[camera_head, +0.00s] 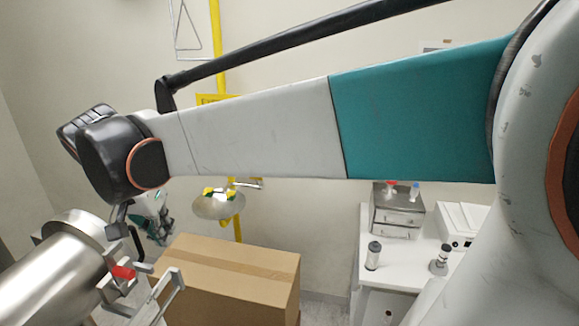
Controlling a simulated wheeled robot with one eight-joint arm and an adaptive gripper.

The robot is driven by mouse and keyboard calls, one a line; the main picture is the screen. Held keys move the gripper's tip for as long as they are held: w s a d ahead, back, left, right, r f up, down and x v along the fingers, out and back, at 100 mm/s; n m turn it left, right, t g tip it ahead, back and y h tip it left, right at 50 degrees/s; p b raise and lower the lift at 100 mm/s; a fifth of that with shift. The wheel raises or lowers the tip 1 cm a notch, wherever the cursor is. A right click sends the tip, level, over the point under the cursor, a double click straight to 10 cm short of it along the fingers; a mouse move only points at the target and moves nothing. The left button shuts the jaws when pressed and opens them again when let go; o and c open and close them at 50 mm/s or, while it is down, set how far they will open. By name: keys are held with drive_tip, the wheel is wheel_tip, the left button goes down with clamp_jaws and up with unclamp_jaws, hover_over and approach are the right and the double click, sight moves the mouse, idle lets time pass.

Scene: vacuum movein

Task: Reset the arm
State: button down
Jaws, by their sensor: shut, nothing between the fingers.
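My arm (262,125) crosses the view from the right edge to a dark joint at the left. My gripper (161,238) shows small and partly hidden below that joint, behind the metal cylinder and its clamp. It is shut and empty, and it appears above the left side of the cardboard box in the picture. I cannot tell how far it is from the box.
A metal cylinder (55,275) with a red-tipped clamp (122,272) fills the lower left. A cardboard box (235,270) stands at the bottom middle. An eyewash bowl (218,206) hangs on a yellow pipe (216,40). A white cabinet (395,275) bears small instruments at the right.

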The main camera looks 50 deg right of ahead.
drive_tip(key=v, duration=0.8)
drive_tip(key=s+a+f+n+t+y, duration=0.3)
drive_tip(key=s+f+n+t, duration=0.2)
drive_tip(key=s+f+n, duration=0.85)
wheel_tip(320, 180, down, 28)
drive_tip(key=w+m+b, duration=0.1)
drive_tip(key=w+b, duration=0.1)
drive_tip(key=b, duration=2.5)
drive_tip(key=shift+w, duration=0.35)
